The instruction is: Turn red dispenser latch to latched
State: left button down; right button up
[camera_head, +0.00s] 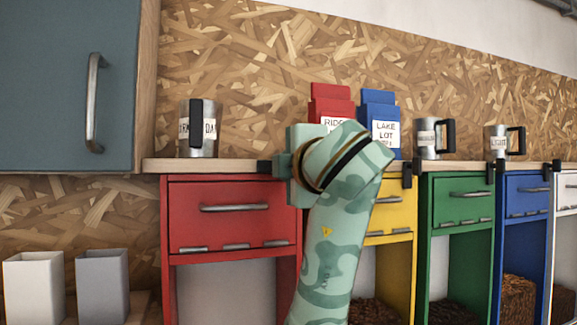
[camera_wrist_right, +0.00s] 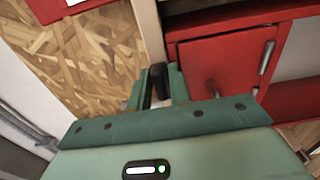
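The red dispenser (camera_head: 182,222) stands under the wooden shelf in the head view; its front has a silver handle (camera_head: 234,208). Its black latch (camera_head: 264,167) sits at the front's upper right corner, by the shelf edge. My right gripper (camera_head: 278,166) is at this latch, with my arm coming up from below. In the right wrist view, the black latch (camera_wrist_right: 158,77) stands between the two fingertips of my right gripper (camera_wrist_right: 160,88). The fingers look apart, with a narrow gap on the left side. My left gripper is out of view.
Yellow (camera_head: 398,217), green (camera_head: 460,205) and blue (camera_head: 527,197) dispensers stand to the right, with black latches. Metal mugs (camera_head: 200,140) and red (camera_head: 331,104) and blue (camera_head: 379,112) bags stand on the shelf (camera_head: 225,166). A teal cabinet (camera_head: 50,80) hangs upper left.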

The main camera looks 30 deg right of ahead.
jog(key=shift+f+n, duration=0.1)
jog(key=shift+n, duration=0.2)
grip_shut()
jog(key=shift+n+b, duration=0.6)
jog(key=shift+n, duration=0.2)
jog(key=n+b, duration=0.1)
jog(key=n, duration=0.2)
jog(key=shift+f+n+b, duration=0.1)
jog(key=shift+n+b, duration=0.2)
jog(key=shift+b, duration=0.1)
jog(key=n+b, duration=0.3)
jog(key=n, duration=0.3)
jog(key=n+b, duration=0.2)
jog(key=n, duration=0.4)
jog(key=o, duration=0.7)
grip_release()
